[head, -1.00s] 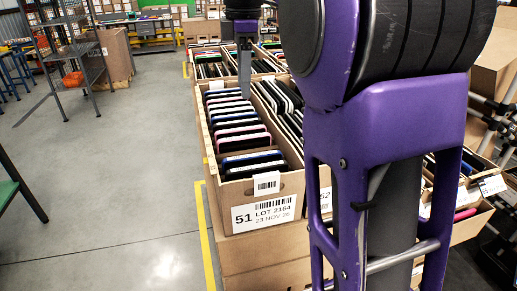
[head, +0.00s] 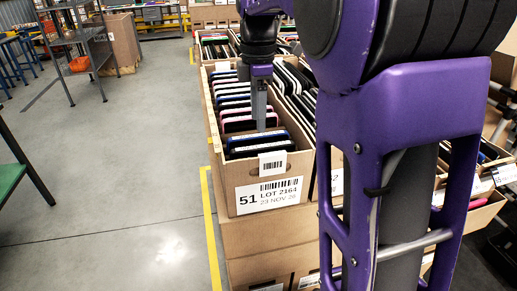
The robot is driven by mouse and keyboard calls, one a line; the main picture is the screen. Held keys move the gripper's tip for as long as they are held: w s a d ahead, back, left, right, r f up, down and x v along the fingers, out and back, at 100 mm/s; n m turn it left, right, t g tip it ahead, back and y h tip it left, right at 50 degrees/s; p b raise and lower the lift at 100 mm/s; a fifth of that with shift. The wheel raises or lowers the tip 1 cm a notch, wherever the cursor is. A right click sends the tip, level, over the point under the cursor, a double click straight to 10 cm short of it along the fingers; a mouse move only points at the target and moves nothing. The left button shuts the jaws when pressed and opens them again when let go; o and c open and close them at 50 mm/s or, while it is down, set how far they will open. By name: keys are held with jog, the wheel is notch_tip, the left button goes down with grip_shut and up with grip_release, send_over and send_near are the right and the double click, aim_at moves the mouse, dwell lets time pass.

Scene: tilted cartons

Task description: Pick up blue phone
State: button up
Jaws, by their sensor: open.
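The front carton (head: 268,195), labelled 51 LOT 2164, holds a row of thin phones leaning on one another. A blue-edged phone (head: 245,140) is near the front of the row, with another blue-edged one close by; pink, white and dark ones are behind them. I cannot tell which blue phone is meant. My gripper (head: 261,122) points down over the front half of the row. Its grey finger reaches close to the phones just behind the front blue ones; whether it touches is unclear. It is open, one finger hiding the other, and holds nothing visible.
A second carton of phones (head: 296,80) stands right against the first, partly behind my purple arm. More cartons stand behind. A grey shelf rack (head: 85,55) and a green-topped table (head: 10,178) are at left. The floor (head: 120,150) between is clear.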

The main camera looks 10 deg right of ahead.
aim_at(259, 135)
notch_tip(259, 135, down, 5)
jog(key=shift+s+r+b, duration=0.15)
jog(key=shift+b, duration=0.2)
grip_shut()
